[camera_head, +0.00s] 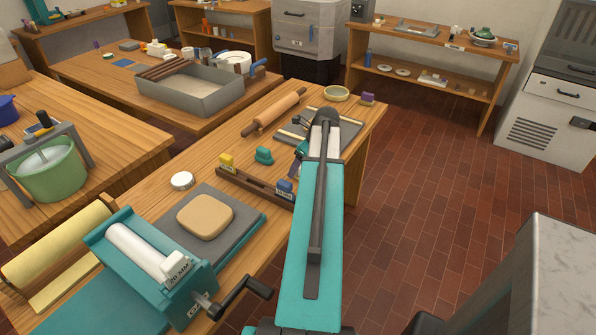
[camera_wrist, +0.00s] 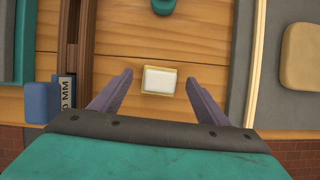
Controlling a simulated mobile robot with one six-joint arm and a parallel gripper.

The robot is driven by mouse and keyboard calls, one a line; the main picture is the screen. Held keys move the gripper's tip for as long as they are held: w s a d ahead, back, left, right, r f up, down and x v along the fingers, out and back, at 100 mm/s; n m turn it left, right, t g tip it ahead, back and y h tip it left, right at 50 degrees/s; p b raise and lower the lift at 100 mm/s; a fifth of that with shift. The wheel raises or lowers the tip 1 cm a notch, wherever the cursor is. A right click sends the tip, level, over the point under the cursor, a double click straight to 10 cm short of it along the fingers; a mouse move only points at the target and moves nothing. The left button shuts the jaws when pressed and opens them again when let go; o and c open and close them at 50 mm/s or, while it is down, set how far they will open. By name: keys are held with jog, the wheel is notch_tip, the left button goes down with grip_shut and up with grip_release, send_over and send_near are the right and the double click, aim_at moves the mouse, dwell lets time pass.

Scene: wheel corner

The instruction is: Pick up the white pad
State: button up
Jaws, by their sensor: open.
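The white pad (camera_wrist: 159,80) is a small white rectangle with a yellowish rim. It lies flat on the wooden table in the wrist view. My gripper (camera_wrist: 159,76) is open above it, one purple finger on each side, with nothing held. The pad sits between the fingertips in the picture; how high they are above it I cannot tell. In the head view my arm covers the pad, and only a little of my gripper (camera_head: 300,150) shows beside it.
A brown rail (camera_wrist: 85,70) with a blue block (camera_wrist: 40,103) lies left of the pad. A grey board with light strips (camera_wrist: 253,60) and a tan slab (camera_wrist: 303,55) is on the right. A teal object (camera_head: 263,155) stands farther back. Bare wood surrounds the pad.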

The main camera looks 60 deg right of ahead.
jog(key=shift+x, duration=0.95)
jog(key=c, duration=1.2)
jog(key=shift+r, duration=0.15)
jog(key=shift+r+b, duration=0.3)
jog(key=shift+r, duration=0.75)
jog(key=s+r+b, duration=0.1)
jog(key=s, duration=0.4)
jog(key=s+b, duration=0.1)
jog(key=s, duration=0.4)
jog(key=s+r, duration=0.1)
jog(key=s, duration=0.5)
jog(key=shift+a+r+b, duration=0.3)
jog(key=shift+b, duration=0.1)
jog(key=shift+o, duration=1.4)
jog(key=shift+w, duration=0.1)
jog(key=shift+c, duration=0.6)
